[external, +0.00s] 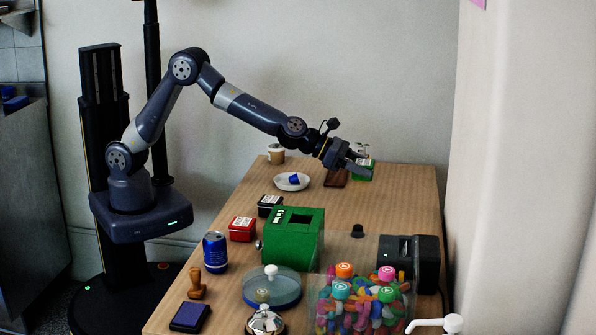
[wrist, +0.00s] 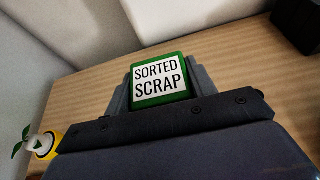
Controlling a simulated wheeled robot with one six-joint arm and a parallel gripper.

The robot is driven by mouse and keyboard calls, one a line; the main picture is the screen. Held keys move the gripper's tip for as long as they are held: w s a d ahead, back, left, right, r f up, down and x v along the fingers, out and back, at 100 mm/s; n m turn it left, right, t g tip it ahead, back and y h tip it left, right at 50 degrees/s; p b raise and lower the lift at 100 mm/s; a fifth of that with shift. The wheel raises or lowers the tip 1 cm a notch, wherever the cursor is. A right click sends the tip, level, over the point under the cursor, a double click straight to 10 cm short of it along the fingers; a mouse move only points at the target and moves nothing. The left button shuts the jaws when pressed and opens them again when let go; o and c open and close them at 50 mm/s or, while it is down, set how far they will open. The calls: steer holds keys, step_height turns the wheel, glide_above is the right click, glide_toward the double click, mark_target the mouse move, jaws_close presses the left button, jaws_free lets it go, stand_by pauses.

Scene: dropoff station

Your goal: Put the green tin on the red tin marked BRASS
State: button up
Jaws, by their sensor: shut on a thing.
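The green tin (wrist: 160,79), with a white label reading SORTED SCRAP, sits between my gripper's fingers (wrist: 160,90) in the wrist view. In the external view my gripper (external: 357,163) is shut on the green tin (external: 364,173) at the far right part of the table. I cannot tell whether the tin touches the table. A red tin (external: 242,229) with a white label stands near the table's left edge, well away from my gripper; its label is too small to read. Its top looks clear.
A black tin (external: 269,203) stands just behind the red tin, and a green box (external: 292,245) with an opening to its right. A blue can (external: 215,252) is in front. A white plate (external: 291,182) with a blue item lies between the tins and my gripper.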

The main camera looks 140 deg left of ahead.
steer(key=w+d+r, duration=0.2)
steer(key=d+r, duration=0.1)
steer(key=d, duration=0.9)
glide_above(242, 222)
steer(key=shift+g, duration=0.3)
step_height(242, 222, down, 4)
steer(key=shift+f+b, duration=0.6)
steer(key=shift+f, duration=1.6)
steer(key=shift+f+b, duration=0.2)
steer(key=shift+b, duration=0.1)
steer(key=o, duration=1.1)
steer(key=shift+r, duration=0.1)
